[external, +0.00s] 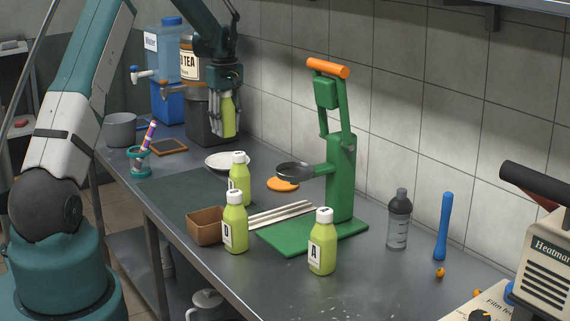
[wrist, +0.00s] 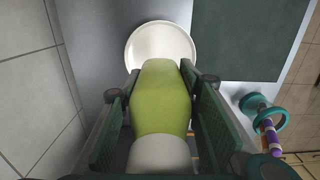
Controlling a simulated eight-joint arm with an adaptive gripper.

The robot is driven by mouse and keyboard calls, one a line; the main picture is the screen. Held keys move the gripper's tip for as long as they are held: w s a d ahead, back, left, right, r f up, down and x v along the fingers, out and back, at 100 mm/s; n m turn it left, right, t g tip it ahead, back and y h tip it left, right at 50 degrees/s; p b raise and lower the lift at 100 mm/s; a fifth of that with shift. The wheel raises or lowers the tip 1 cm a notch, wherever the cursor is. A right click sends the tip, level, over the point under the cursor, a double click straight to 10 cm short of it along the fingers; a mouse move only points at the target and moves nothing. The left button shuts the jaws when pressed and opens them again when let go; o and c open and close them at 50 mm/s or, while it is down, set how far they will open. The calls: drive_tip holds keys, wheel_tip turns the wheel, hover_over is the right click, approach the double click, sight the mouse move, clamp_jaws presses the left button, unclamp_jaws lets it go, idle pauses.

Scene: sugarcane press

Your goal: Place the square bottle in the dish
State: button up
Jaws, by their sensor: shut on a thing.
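My gripper (external: 227,120) is shut on a light green bottle with a white cap, the square bottle (external: 229,108). It holds the bottle upright above the counter. In the wrist view the bottle (wrist: 162,95) sits between both fingers, cap toward the camera. The dish (external: 214,161) is a round white plate on the counter below my gripper. In the wrist view the dish (wrist: 134,48) shows just beyond the bottle's far end, partly covered by it. The bottle is apart from the dish, by a height I cannot measure.
Three similar green bottles stand nearby: one behind (external: 239,188), one marked D (external: 235,232), one marked A (external: 322,252). A green press (external: 341,180), a brown box (external: 203,228) and a dark mat (external: 165,195) are around. A tea dispenser (external: 200,120) stands behind my gripper.

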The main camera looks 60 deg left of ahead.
idle(0.3)
hover_over(228, 163)
drive_tip(key=shift+s+d+f, duration=0.1)
drive_tip(key=shift+f, duration=1.5)
drive_tip(key=shift+s+d+f, duration=0.1)
drive_tip(key=shift+f, duration=1.45)
drive_tip(key=shift+f+b, duration=0.35)
drive_tip(key=shift+f, duration=1.5)
drive_tip(key=shift+f, duration=0.15)
drive_tip(key=o, duration=1.1)
drive_tip(key=shift+c, duration=0.2)
drive_tip(key=shift+r, duration=0.2)
wheel_tip(228, 163, up, 12)
drive_tip(key=shift+f+p, duration=0.1)
drive_tip(key=shift+p, duration=0.3)
